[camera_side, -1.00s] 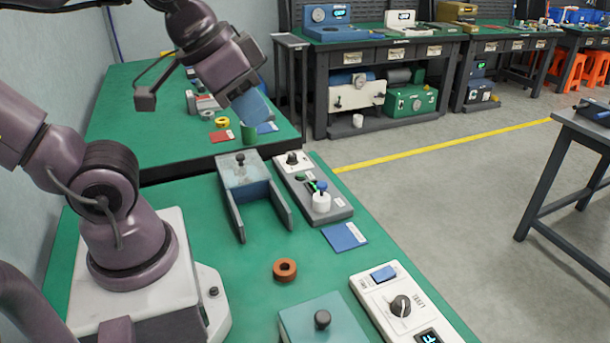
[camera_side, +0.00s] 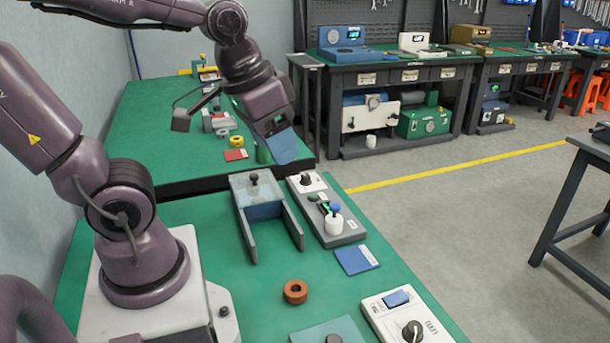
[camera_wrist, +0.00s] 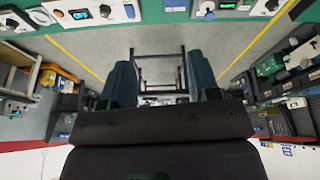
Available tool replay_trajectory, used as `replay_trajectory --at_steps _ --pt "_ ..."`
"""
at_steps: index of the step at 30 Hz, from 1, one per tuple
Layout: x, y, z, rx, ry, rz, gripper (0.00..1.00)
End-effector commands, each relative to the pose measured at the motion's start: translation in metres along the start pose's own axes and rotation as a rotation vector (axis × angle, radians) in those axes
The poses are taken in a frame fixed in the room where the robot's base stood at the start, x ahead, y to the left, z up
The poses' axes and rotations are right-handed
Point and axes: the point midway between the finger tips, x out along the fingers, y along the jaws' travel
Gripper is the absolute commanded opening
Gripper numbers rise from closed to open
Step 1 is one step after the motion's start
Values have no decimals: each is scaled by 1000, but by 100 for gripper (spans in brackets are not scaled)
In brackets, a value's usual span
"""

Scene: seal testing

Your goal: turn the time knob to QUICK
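A white control panel (camera_side: 380,303) lies at the bottom right of the side view, cut off by the frame's lower edge. It has a blue switch (camera_side: 397,298) and a black knob (camera_side: 412,330). Another black knob (camera_side: 306,179) is on the white end plate of a grey fixture (camera_side: 330,224). I cannot read which knob is the time knob or any QUICK mark. My gripper (camera_side: 286,148) hangs above the far end of the near bench, clear of both knobs. In the wrist view its two blue fingers (camera_wrist: 160,80) stand apart with nothing between them.
A grey channel-shaped fixture (camera_side: 247,225), a blue card (camera_side: 357,260) and a brown ring (camera_side: 295,291) are on the green bench. A teal block (camera_side: 318,333) is at the lower edge. Upright parts stand on the grey fixture. Bare green bench surrounds the ring.

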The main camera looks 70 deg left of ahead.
Motion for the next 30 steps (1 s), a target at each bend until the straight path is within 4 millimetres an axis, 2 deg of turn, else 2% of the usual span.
replay_trajectory --at_steps 5,11,18,21,24,26,27,30 --pt "42 -38 -33 -230 -132 34 56" --pt "99 -101 -67 -454 -174 48 56" --pt "178 -208 -81 -648 -133 -34 56" --pt "202 -251 -82 -677 -93 -92 56" --pt "216 -286 -88 -669 -34 -152 56" --pt "214 -302 -104 -635 32 -186 56" --pt "209 -307 -114 -613 70 -198 56" --pt "209 -309 -117 -571 86 -209 56"
